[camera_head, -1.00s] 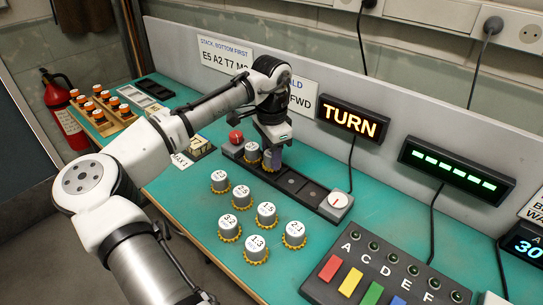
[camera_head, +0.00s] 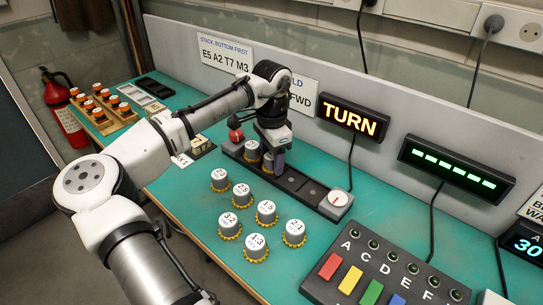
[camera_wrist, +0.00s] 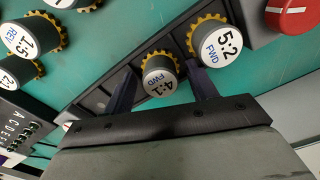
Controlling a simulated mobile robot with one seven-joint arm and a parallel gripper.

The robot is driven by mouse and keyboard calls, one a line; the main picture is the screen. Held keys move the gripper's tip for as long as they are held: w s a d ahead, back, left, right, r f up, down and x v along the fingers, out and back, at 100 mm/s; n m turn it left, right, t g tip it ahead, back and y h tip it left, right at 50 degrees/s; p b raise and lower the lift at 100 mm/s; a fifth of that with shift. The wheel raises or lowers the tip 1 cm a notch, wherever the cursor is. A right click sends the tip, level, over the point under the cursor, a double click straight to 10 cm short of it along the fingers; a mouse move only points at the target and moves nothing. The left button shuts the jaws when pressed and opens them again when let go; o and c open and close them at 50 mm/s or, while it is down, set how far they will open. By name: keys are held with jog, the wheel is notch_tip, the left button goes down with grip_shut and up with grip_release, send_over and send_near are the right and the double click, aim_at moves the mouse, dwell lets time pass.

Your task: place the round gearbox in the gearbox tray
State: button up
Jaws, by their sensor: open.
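My gripper (camera_head: 273,162) is low over the dark gearbox tray (camera_head: 314,193). In the wrist view, my gripper (camera_wrist: 160,72) is open, with one finger on each side of a round grey gearbox marked 4:1 FWD (camera_wrist: 160,82). This gearbox has a yellow toothed ring and appears to stand upright in the tray. Another, marked 5:2 FWD (camera_wrist: 217,42), stands beside it in the tray; the right finger is between the two. In the head view, the fingers largely hide the 4:1 gearbox. Several similar gearboxes (camera_head: 267,211) stand loose on the bench in front.
A red knob (camera_head: 235,135) is at the tray's left end, a white dial (camera_head: 338,198) at its right end. A lit TURN sign (camera_head: 352,119) stands behind. A panel of coloured keys (camera_head: 350,282) is at front right. Open green bench lies right of the tray.

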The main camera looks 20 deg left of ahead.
aim_at(271, 156)
notch_tip(271, 156, up, 12)
jog(key=shift+b, duration=0.35)
